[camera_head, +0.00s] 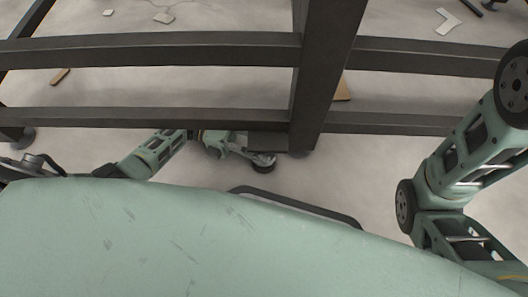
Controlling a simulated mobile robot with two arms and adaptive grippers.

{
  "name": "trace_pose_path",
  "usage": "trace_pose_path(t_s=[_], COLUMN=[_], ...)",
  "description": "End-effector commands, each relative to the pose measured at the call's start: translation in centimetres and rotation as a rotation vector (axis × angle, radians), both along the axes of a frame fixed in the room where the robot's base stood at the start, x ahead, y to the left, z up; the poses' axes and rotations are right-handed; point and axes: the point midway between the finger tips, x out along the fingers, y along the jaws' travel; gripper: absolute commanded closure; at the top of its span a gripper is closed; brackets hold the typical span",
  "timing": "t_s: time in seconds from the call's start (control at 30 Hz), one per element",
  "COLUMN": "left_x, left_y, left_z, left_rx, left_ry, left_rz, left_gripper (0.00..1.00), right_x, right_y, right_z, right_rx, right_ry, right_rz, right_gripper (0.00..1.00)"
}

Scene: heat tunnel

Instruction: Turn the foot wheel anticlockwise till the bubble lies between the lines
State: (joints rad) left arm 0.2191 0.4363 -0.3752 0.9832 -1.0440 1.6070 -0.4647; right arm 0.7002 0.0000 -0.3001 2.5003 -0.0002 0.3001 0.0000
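My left arm reaches in from the left, low under the dark frame. Its gripper (260,157) is beside the near post, at a small dark round thing (264,166) close to the floor that looks like the foot wheel. The fingers are small and partly hidden, so I cannot tell whether they are open, shut or touching it. A dark flat block (267,141) sits just above, next to the post. I cannot make out a bubble or its lines. My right arm stands at the right; its gripper is out of view.
The dark frame has a thick post (322,60) and long rails (150,50) across the view. Another frame foot (17,134) stands at the far left. Brown pieces (61,76) and pale scraps (447,21) lie on the floor. Bare floor shows right of the post.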

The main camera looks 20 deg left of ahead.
Motion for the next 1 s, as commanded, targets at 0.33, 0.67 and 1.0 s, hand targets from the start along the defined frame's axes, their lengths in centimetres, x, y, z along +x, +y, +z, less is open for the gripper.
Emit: trace_pose_path(t_s=[0.33,0.67,1.0], left_x=[-0.05,-0.04,-0.07], left_y=[-0.53,-0.49,-0.47], left_z=[0.02,0.01,0.07], left_rx=[0.000,0.000,0.001], left_ry=[0.000,0.000,0.001], left_rz=[0.001,0.001,0.011], left_gripper=[0.65,0.94,1.00], right_x=[-0.02,-0.03,-0.03], right_y=[0.01,0.01,0.01], right_z=[-0.10,-0.10,0.15], right_rx=[-0.001,-0.001,-0.001], right_ry=[0.000,-0.001,0.000], right_rz=[0.000,0.000,0.000], right_gripper=[1.00,1.00,1.00])
